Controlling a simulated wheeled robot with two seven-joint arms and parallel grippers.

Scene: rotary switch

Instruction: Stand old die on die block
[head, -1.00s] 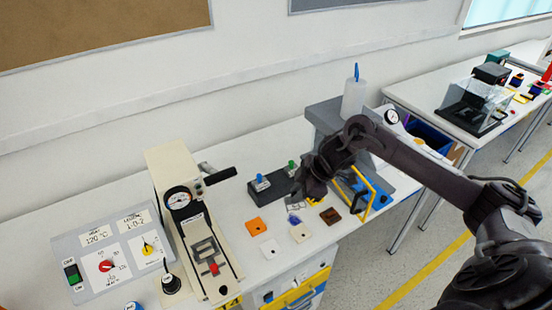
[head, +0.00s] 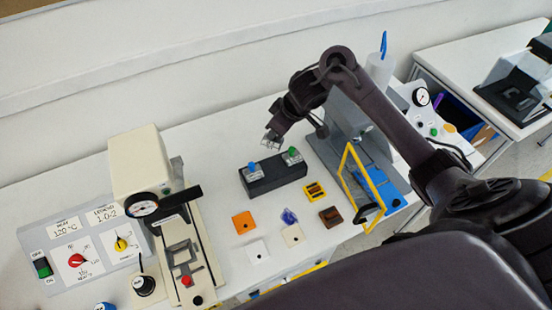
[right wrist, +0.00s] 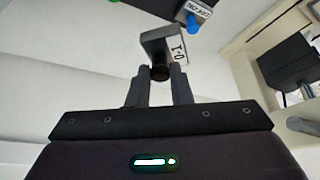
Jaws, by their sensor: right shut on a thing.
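My right gripper (head: 271,138) is shut on a die (right wrist: 163,48), a small grey piece with a white "1-0" label and a dark stem. In the right wrist view the stem sits between the fingertips (right wrist: 158,78). In the head view the die is small, held above the bench behind the die block. The dark die block (head: 274,182) holds a blue-knobbed die (head: 252,169) and a green-knobbed die (head: 292,156). In the right wrist view the blue-knobbed die (right wrist: 200,14) is at the top, apart from the held die. My left gripper is not in view.
A cream press (head: 140,175) with a gauge stands left of the block. Orange (head: 243,223), white (head: 257,251) and brown (head: 331,216) plates lie in front. A grey machine with a yellow frame (head: 350,175) stands to the right. The bench behind the block is clear.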

